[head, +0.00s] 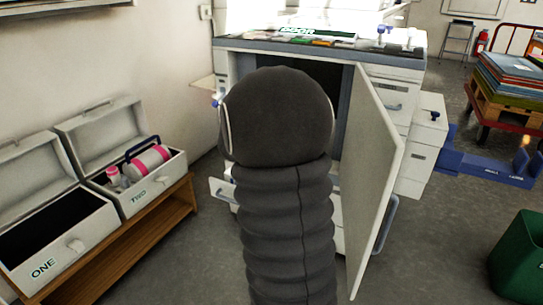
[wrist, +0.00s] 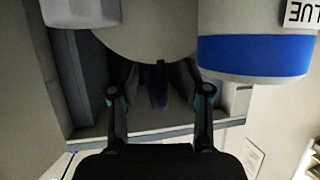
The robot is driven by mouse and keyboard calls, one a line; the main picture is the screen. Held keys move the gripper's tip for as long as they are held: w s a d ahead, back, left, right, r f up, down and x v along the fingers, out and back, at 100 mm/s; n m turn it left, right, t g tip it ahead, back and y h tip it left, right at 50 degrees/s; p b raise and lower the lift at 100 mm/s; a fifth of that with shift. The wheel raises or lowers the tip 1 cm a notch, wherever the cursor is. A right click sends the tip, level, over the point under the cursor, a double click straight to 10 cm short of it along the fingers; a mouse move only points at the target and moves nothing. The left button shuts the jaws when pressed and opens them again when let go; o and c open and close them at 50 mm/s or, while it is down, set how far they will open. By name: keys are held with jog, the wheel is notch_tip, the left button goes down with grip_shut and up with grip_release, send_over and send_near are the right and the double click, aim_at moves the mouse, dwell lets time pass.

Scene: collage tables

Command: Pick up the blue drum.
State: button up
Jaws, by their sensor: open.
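The blue drum (wrist: 255,55) is a pale cylinder with a wide blue band and an upside-down label reading "LUE", its first letter cut off. It is at the top right of the wrist view, partly out of frame. My gripper (wrist: 159,95) is open, its two fingers apart with nothing clasped between them. The drum is beyond and to the right of the fingers in that view. In the head view my dark arm covers the middle, and neither gripper nor drum shows there.
A cabinet (head: 385,60) stands ahead with its door (head: 375,170) swung open, right of my arm. Two open boxes marked ONE (head: 50,265) and TWO (head: 150,200) sit on a wooden bench at left. A green bin (head: 520,260) is at right.

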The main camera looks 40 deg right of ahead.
jog(key=shift+a, duration=0.1)
grip_shut()
jog(key=shift+r, duration=0.15)
jog(key=shift+r, duration=0.1)
